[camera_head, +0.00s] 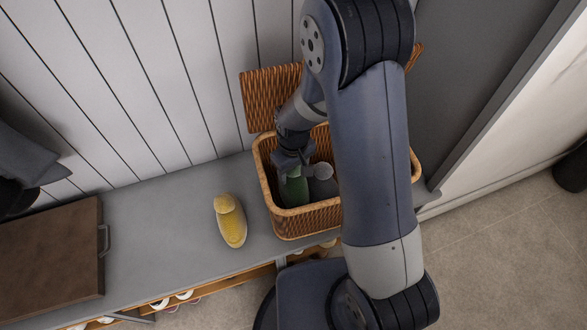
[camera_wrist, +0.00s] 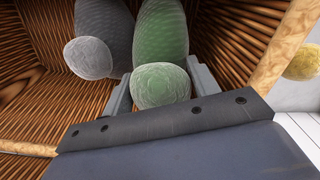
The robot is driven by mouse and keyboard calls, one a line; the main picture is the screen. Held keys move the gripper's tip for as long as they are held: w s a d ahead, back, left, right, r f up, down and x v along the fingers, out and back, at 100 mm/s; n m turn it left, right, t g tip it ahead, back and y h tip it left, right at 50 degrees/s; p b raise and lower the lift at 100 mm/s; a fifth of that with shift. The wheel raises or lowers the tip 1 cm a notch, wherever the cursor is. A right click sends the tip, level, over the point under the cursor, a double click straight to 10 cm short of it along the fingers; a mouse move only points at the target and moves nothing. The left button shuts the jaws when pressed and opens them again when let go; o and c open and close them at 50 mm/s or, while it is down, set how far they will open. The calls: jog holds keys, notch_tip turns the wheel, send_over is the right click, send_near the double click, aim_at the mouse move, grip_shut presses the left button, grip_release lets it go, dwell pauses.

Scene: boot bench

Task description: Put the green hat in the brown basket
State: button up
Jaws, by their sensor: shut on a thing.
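The brown basket (camera_head: 308,221) is woven and stands on the grey bench with its lid raised at the back. The green hat (camera_head: 295,187) is inside it, partly hidden by my gripper (camera_head: 291,170). In the wrist view the green hat (camera_wrist: 161,60) has a pale green pompom between the two fingers of my gripper (camera_wrist: 158,85). The gripper is shut on the hat, down within the basket walls (camera_wrist: 45,100). I cannot tell whether the hat rests on the basket floor.
A grey hat (camera_head: 322,181) lies in the basket beside the green one. A yellow hat (camera_head: 230,220) lies on the bench (camera_head: 165,205) left of the basket. A brown box with a handle (camera_head: 50,250) stands farther left. Shoes (camera_head: 172,299) sit on the rack below.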

jog(key=shift+f+b, duration=0.45)
jog(key=shift+f, duration=0.15)
jog(key=o, duration=1.3)
jog(key=shift+r+p, duration=0.55)
jog(key=shift+r, duration=0.1)
notch_tip(320, 180, up, 12)
jog(key=shift+p, duration=0.85)
